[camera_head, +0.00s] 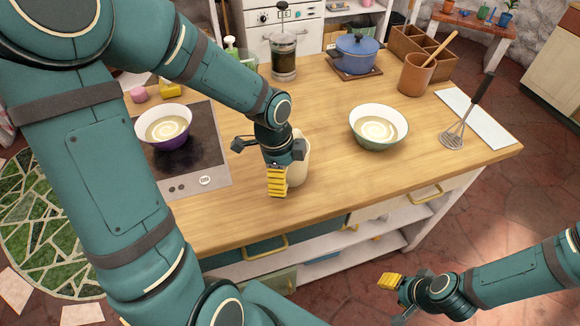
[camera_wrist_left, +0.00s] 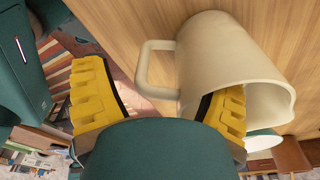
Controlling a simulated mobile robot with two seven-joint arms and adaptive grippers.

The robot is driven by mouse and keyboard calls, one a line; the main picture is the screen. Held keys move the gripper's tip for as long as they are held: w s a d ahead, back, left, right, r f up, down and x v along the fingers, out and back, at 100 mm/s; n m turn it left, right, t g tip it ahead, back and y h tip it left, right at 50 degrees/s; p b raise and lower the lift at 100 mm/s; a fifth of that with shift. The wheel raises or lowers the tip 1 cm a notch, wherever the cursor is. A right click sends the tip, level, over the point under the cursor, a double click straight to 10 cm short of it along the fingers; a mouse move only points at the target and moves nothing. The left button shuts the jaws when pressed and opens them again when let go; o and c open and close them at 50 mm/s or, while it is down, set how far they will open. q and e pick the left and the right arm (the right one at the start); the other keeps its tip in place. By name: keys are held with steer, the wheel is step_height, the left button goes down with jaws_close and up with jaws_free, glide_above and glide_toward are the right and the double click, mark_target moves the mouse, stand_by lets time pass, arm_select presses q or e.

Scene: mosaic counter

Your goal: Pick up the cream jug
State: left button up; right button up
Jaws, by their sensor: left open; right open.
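The cream jug (camera_head: 301,166) stands on the wooden counter, partly hidden behind my left gripper (camera_head: 277,180) in the head view. In the left wrist view the jug (camera_wrist_left: 225,55) shows its pale body, open mouth and a handle on its left side. The handle lies between the two yellow fingers of my left gripper (camera_wrist_left: 162,88). One finger overlaps the jug's body; I cannot tell whether it touches. The left gripper is open. My right gripper (camera_head: 402,288) is open and empty, off the counter's front edge at the lower right.
A bowl of cream soup (camera_head: 379,127) stands right of the jug. A purple bowl (camera_head: 165,128) sits on the dark hob (camera_head: 190,165) to the left. Behind are a French press (camera_head: 284,58), blue pot (camera_head: 355,53) and utensil crock (camera_head: 415,75).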

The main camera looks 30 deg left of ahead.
arm_select(q)
steer(key=c, duration=1.5)
step_height(320, 180, up, 10)
steer(key=shift+r+p, duration=0.1)
steer(key=shift+p, duration=1.15)
jaws_close()
steer(key=o, duration=0.8)
jaws_free()
steer(key=shift+c, duration=0.2)
jaws_close()
steer(key=w+a+n+y, duration=0.1)
steer(key=a+n, duration=0.8)
steer(key=a, duration=0.4)
steer(key=w+a+n+y+p, duration=0.1)
steer(key=w+a+n+y, duration=0.1)
steer(key=a+n, duration=0.7)
steer(key=a, duration=0.4)
steer(key=shift+w, duration=0.25)
